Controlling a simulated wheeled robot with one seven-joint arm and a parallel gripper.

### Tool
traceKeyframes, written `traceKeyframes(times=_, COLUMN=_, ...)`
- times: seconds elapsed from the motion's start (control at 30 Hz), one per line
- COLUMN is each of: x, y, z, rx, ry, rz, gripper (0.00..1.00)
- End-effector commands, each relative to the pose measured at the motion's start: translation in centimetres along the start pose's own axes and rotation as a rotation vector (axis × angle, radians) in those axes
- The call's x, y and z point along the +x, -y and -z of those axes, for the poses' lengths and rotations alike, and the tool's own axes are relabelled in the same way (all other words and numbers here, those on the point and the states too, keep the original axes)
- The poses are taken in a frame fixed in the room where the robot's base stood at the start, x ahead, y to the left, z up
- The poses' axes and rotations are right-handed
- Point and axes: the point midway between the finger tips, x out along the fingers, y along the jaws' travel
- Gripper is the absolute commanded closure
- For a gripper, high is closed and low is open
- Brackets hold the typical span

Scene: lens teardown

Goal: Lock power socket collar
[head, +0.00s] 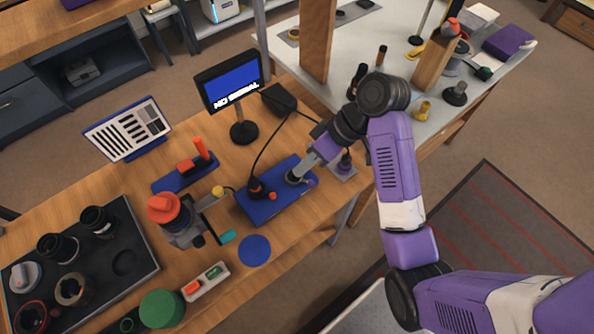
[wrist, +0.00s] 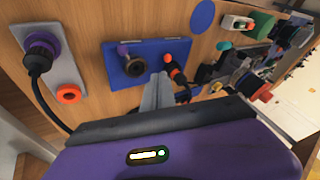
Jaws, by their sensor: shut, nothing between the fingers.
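A grey plate carries a purple-collared round connector (wrist: 42,46) with a black cable running from it, at the left of the wrist view. I take this for the power socket. It also shows in the head view (head: 345,161), just right of my gripper. Whether the collar is locked cannot be told. My gripper (wrist: 161,78) is shut and empty, with its fingertips over the blue board (wrist: 143,46). In the head view my gripper (head: 294,178) hangs over the same board, apart from the socket.
The blue board bears a black plug (head: 256,188) with a cable, and a dark ring (wrist: 132,64). An orange knob (wrist: 69,93) sits on the socket's plate. A monitor (head: 229,82) stands behind. A blue disc (head: 255,250) and a red-topped fixture (head: 170,210) stand to the left.

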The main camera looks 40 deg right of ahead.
Motion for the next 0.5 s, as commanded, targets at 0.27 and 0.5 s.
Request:
traceKeyframes(times=0.27, x=3.7, y=-0.3, z=-0.3, rx=-0.003, ry=0.000, rz=0.000, gripper=1.00)
traceKeyframes(times=0.5, x=6.6, y=0.1, z=-0.1, rx=0.000, ry=0.003, rz=0.002, gripper=1.00)
